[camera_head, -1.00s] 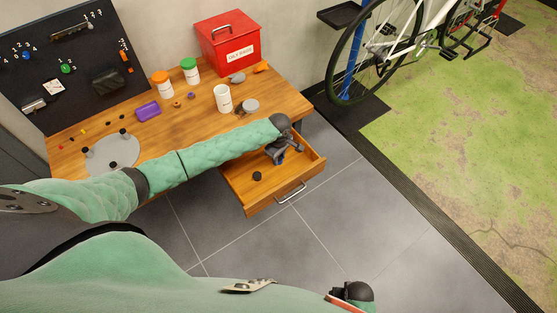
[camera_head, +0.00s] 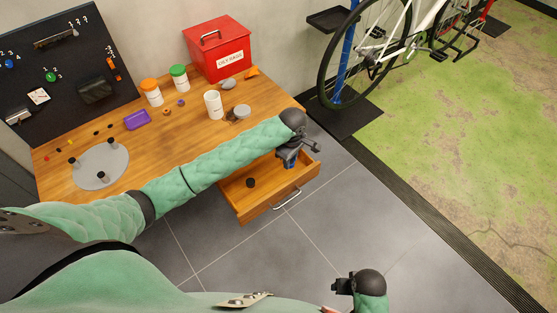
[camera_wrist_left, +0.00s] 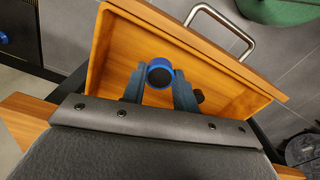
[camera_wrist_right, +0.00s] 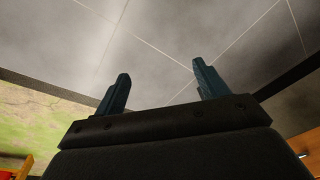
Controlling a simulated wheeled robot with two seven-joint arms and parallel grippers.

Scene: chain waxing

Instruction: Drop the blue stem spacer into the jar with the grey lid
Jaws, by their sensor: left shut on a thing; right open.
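My left gripper (camera_head: 290,162) is shut on the blue stem spacer (camera_wrist_left: 160,72), a short blue ring with a dark middle. The left wrist view shows the spacer between the fingertips, over the open drawer (camera_wrist_left: 120,45). In the head view the gripper is above the right part of the drawer (camera_head: 236,211). A white jar (camera_head: 213,106) without a lid on it stands on the workbench, left of the gripper. A grey round lid (camera_head: 241,112) lies beside it. My right gripper (camera_wrist_right: 158,92) is open and empty, above the floor; it shows at the bottom of the head view (camera_head: 342,287).
A dark round piece (camera_head: 250,183) lies in the drawer. Jars with orange (camera_head: 150,86) and green (camera_head: 179,71) lids, a purple tray (camera_head: 138,120), a red box (camera_head: 218,52) and a grey round plate (camera_head: 100,168) are on the workbench (camera_head: 160,145). My left arm spans its front.

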